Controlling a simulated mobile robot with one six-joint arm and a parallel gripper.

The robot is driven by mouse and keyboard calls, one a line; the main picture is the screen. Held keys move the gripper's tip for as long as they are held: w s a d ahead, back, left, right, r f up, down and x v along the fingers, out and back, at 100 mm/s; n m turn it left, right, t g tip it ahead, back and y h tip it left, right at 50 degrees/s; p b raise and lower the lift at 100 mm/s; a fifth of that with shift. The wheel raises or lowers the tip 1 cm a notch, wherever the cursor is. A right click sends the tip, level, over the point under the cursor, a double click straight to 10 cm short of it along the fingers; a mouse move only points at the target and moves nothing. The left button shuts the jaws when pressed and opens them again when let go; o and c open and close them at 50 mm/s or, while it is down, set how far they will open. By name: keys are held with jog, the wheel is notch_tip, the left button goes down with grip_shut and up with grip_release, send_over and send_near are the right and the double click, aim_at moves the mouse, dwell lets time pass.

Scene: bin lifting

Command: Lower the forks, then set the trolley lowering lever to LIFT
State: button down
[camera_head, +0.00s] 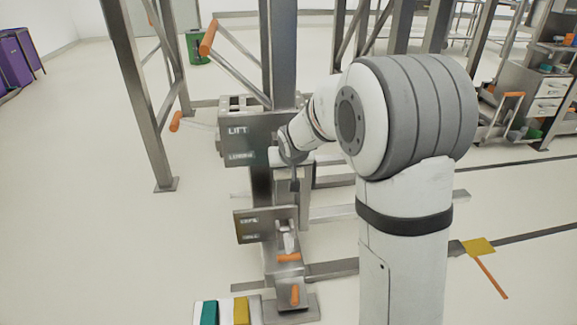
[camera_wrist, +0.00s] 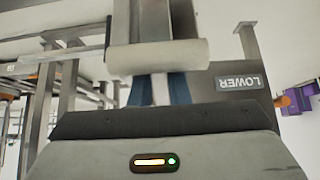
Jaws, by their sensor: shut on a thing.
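My gripper shows in the wrist view (camera_wrist: 160,82) with two blue fingers reaching up to a pale grey cylindrical handle (camera_wrist: 157,57). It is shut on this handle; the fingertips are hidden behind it. A plate (camera_wrist: 241,83) beside it reads LOWER, upside down. In the head view my gripper is in front of the trolley mast, beside the plate marked LIFT (camera_head: 237,130), and largely hidden by my wrist. A lower plate (camera_head: 252,224) has small, hard-to-read labels. Near it are a lever with an orange grip (camera_head: 289,257) and another orange grip (camera_head: 295,295).
A bar with an orange grip (camera_head: 208,38) slants up left of the mast. Steel frame posts (camera_head: 140,95) stand behind. A teal and a yellow block (camera_head: 241,311) sit at the bottom edge. Open floor (camera_head: 80,220) lies to the left.

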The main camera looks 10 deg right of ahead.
jog(key=shift+s+f+b, duration=0.1)
jog(key=shift+f+b, duration=0.25)
jog(key=shift+f, duration=0.55)
jog(key=c, duration=1.2)
grip_release()
jog(key=shift+f, duration=0.2)
jog(key=o, duration=1.2)
jog(key=shift+r, duration=0.45)
jog(key=p+v, duration=0.2)
jog(key=v, duration=0.5)
jog(key=shift+p, duration=0.3)
jog(key=shift+r, duration=0.15)
